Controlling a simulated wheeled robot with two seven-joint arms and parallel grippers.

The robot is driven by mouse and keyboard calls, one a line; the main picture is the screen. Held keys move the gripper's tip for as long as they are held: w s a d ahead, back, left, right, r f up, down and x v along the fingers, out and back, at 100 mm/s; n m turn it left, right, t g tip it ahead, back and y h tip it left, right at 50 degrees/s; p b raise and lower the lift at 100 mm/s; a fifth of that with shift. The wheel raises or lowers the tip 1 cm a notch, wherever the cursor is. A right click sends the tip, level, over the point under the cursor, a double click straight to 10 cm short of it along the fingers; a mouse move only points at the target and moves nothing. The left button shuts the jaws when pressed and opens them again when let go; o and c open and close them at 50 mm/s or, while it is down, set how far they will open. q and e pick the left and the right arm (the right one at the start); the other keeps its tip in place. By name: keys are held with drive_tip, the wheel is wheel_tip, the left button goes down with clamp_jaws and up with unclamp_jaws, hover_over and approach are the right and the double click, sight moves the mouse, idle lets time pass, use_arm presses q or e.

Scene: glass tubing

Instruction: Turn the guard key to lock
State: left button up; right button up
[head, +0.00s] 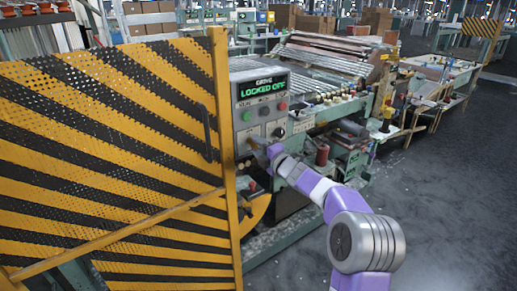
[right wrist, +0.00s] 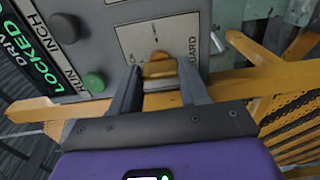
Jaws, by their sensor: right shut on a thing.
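The guard key (right wrist: 160,67) is a brass-yellow piece on a light plate (right wrist: 140,40) in the right wrist view. The plate carries a short mark and partly hidden lettering, with "ARD" readable at its right. My right gripper (right wrist: 161,78) has one finger on each side of the key and is shut on it. In the head view my right arm reaches the lower part of the grey control panel (head: 244,90), where the gripper (head: 261,148) is small and the key is hard to make out. The panel's display (head: 263,88) reads "LOCKED OFF" in green. My left gripper is not in view.
A yellow-and-black striped guard gate (head: 110,130) with a dark handle (head: 205,132) stands left of the panel. Green and red buttons sit above the key plate. Machinery with glass tubes (head: 330,60) lies behind. Open floor (head: 450,180) is at the right.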

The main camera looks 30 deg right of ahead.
drive_tip(key=o, duration=1.1)
drive_tip(key=shift+c, duration=0.2)
drive_tip(key=s, duration=0.7)
drive_tip(key=shift+s+d+p, duration=0.25)
drive_tip(key=shift+d+p, duration=0.05)
drive_tip(key=shift+d, duration=0.05)
